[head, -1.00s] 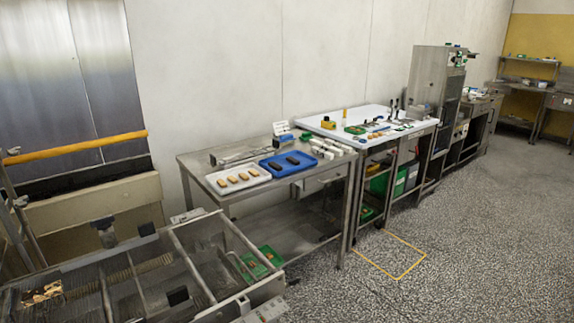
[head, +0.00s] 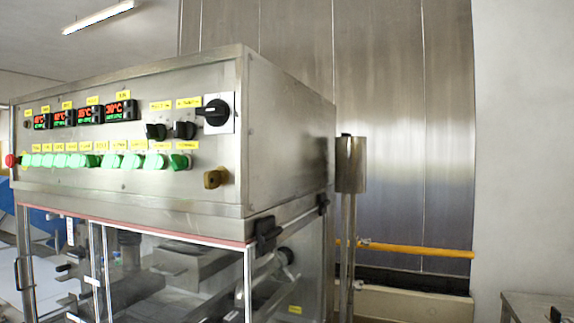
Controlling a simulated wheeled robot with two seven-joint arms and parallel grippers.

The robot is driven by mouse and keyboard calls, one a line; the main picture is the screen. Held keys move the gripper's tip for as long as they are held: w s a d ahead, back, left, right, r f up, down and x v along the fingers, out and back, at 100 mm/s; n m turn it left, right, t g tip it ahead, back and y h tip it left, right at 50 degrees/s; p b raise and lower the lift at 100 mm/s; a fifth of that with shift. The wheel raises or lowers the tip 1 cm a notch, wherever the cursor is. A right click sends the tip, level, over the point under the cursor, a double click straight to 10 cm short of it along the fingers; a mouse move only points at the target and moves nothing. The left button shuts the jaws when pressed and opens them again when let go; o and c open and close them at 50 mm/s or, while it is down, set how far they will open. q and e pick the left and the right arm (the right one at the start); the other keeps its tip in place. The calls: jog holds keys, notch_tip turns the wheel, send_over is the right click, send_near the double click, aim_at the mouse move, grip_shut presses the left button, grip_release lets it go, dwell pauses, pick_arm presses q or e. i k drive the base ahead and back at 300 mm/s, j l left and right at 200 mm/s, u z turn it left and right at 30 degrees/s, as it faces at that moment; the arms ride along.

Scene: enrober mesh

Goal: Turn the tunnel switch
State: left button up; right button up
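A steel control cabinet (head: 290,130) stands close in front of me in the head view. Its front panel (head: 120,185) carries several black rotary knobs under yellow labels. A large black rotary switch (head: 214,112) is at the panel's upper right, on a pale plate. Two smaller black knobs, a left one (head: 155,131) and a right one (head: 184,130), sit beside it. The label text is too small to read, so I cannot tell which is the tunnel switch. Neither of my grippers is in view.
Several green switches (head: 130,161), red displays (head: 121,111), a brass-coloured knob (head: 212,179) and a red button (head: 11,160) are on the panel. Below is a clear-sided enclosure (head: 180,270). A steel post (head: 350,165) and yellow bar (head: 420,251) stand right.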

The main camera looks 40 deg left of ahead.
aim_at(178, 163)
jog(key=u, duration=2.05)
